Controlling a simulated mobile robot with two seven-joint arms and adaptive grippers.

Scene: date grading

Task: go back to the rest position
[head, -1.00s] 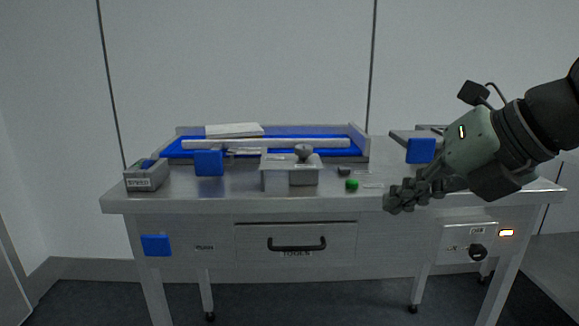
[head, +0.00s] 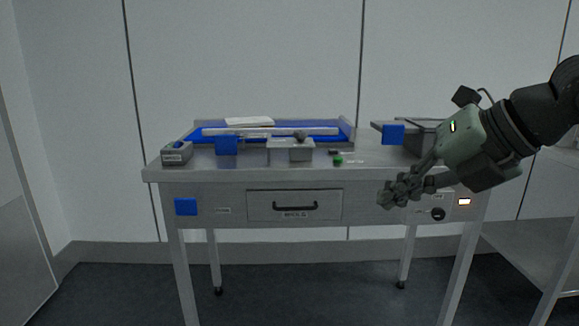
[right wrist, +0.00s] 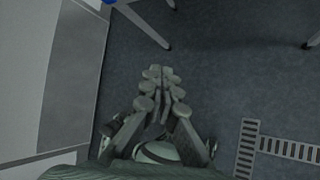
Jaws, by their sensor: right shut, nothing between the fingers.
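My right gripper (head: 400,192) reaches in from the right in the head view, in front of the table's right part. It is shut and empty. In the right wrist view its fingers (right wrist: 162,88) are together above the dark floor, with nothing between them. My left gripper is not in view. The steel table (head: 240,176) stands ahead, apart from my gripper.
On the table are a blue-lined tray (head: 345,132), a grey block (head: 290,151), a small labelled bin (head: 177,154) and a green button (head: 338,160). A drawer (head: 295,205) is closed. Another steel table (head: 545,240) stands at the right. The floor (head: 300,280) in front is clear.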

